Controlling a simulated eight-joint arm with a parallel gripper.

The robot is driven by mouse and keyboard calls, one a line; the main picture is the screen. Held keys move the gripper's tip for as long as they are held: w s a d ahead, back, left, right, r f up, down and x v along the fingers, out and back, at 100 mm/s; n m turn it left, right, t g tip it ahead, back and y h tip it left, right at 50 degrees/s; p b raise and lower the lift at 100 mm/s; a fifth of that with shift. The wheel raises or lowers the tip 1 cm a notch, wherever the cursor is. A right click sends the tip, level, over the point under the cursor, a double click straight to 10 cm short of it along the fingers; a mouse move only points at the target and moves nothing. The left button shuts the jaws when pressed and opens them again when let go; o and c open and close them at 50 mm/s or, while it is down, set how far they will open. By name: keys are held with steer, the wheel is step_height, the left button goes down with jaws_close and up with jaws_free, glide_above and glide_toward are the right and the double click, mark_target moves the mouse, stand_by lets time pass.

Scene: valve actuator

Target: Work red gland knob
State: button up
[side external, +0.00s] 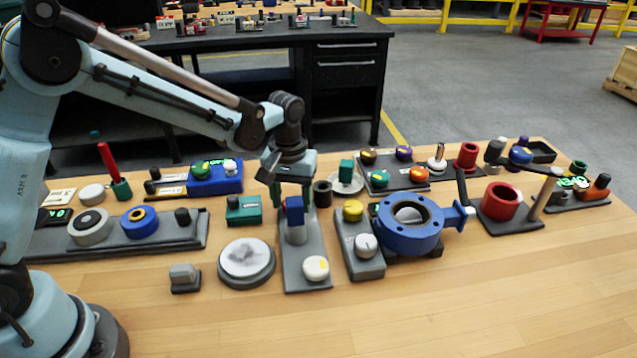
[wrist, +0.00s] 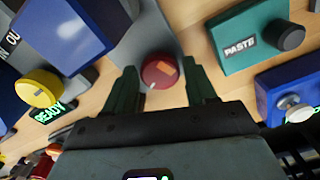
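The red gland knob (wrist: 158,74) shows in the wrist view as a round dark red knob with an orange patch and a small pale mark, on a grey plate (wrist: 150,35). My gripper (wrist: 161,78) is open, with one dark green finger on each side of the knob and a gap visible on both sides. I cannot tell how high the fingertips are relative to the knob. In the side external view my gripper (side external: 290,186) points down at the far end of a grey plate (side external: 306,270).
A blue block (side external: 294,208) stands close in front of my gripper. A teal PASTE box (wrist: 250,40) with a black knob and a yellow knob (wrist: 39,88) flank it. A white-topped disc (side external: 246,260) lies nearby. The front table area is clear.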

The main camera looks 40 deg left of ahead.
steer(key=c, duration=0.7)
steer(key=shift+m, duration=1.6)
steer(key=o, duration=1.1)
step_height(320, 180, up, 12)
steer(key=shift+r, duration=0.1)
steer(key=shift+s, duration=0.1)
